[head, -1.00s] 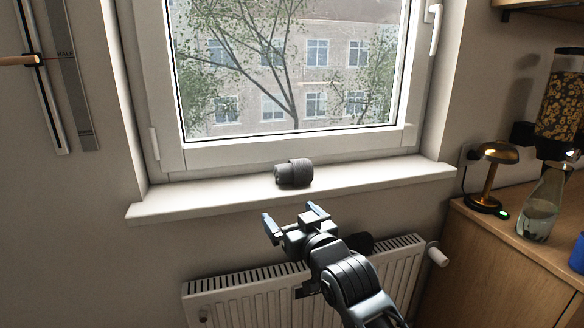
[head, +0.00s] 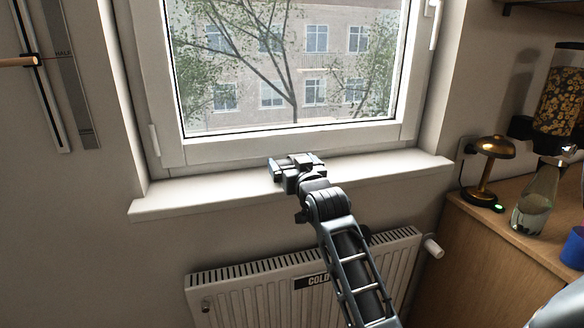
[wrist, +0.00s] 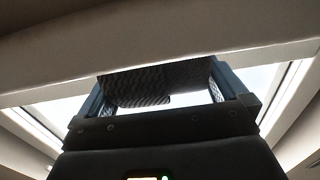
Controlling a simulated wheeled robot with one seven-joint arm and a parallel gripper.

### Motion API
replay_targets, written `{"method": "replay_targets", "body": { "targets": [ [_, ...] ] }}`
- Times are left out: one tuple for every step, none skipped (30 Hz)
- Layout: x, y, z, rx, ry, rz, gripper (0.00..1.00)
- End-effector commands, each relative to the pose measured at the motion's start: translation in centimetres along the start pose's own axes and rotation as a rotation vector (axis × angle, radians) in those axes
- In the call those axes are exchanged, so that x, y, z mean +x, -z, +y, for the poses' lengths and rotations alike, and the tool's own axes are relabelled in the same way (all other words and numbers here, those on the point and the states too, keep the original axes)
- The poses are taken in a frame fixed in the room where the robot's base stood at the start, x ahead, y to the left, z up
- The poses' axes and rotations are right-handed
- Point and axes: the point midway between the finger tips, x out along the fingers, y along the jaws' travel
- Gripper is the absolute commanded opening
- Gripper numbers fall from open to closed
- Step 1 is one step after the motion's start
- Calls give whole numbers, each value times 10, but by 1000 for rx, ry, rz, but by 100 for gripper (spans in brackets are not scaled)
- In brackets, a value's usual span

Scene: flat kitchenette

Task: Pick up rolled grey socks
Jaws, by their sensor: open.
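The rolled grey socks (wrist: 150,82) show in the wrist view as a dark, ribbed knit bundle between the two fingers of my gripper (wrist: 158,78). A finger stands on each side of them, and the jaws are open. I cannot tell whether either finger touches the knit. In the head view my gripper (head: 291,164) is over the white window sill (head: 175,202), close to the window frame. It hides the socks there.
A white radiator (head: 260,290) hangs below the sill. The window (head: 290,80) is just behind my gripper. The sill is clear on both sides.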

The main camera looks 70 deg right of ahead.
Motion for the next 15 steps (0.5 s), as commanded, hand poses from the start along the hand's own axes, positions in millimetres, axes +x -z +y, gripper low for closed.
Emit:
{"method": "replay_targets", "body": {
  "targets": [
    [2, 0, 0, 0, 0, 0, 100],
    [3, 0, 0, 0, 0, 0, 100],
    [3, 0, 0, 0, 0, 0, 100],
    [3, 0, 0, 0, 1, 0, 100],
    [3, 0, 0, 0, 1, 0, 100],
    [3, 0, 0, 0, 1, 0, 100],
    [2, 0, 0, 0, 1, 0, 100],
    [2, 0, 0, 0, 1, 0, 99],
    [2, 0, 0, 0, 1, 0, 95],
    [2, 0, 0, 0, 1, 0, 92],
    [2, 0, 0, 0, 1, 0, 89],
    [2, 0, 0, 0, 1, 0, 86],
    [2, 0, 0, 0, 1, 0, 83],
    [2, 0, 0, 0, 1, 0, 80],
    [2, 0, 0, 0, 1, 0, 76]
  ]
}}
